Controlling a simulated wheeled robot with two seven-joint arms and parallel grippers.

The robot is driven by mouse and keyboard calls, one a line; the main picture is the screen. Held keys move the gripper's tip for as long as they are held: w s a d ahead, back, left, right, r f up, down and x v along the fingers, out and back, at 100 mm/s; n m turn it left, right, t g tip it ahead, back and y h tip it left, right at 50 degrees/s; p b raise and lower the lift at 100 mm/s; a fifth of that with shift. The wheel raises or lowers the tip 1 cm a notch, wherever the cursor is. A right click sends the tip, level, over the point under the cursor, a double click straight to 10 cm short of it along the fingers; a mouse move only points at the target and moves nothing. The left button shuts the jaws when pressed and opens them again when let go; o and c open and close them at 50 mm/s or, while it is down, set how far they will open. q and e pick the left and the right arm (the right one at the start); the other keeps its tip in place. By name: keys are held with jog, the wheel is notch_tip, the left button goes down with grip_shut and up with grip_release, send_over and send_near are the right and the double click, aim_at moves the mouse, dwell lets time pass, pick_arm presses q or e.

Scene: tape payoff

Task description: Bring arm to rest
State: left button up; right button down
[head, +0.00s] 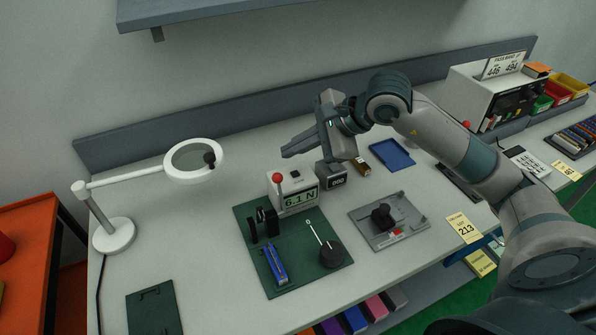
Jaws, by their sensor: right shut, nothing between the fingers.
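My right arm comes in from the right and reaches over the bench (200,240). My right gripper (286,150) is shut and empty. Its fingers point left, above the bench behind the force gauge that reads 6.1 N (298,198). The gauge has a red knob and stands at the back of a green base plate (316,283). A blue part, a black stand and a round dark piece with a light rod also sit on this plate. My left gripper is not in view.
A magnifier lamp (117,235) stands at left. A small counter box (331,177) sits below my gripper. A grey fixture (391,230), a blue tray (391,154) and a white instrument (487,98) lie to the right. A shelf (210,10) hangs above.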

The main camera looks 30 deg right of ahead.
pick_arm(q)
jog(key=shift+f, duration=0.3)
pick_arm(e)
jog(key=shift+a+f, duration=0.1)
jog(key=shift+f, duration=0.25)
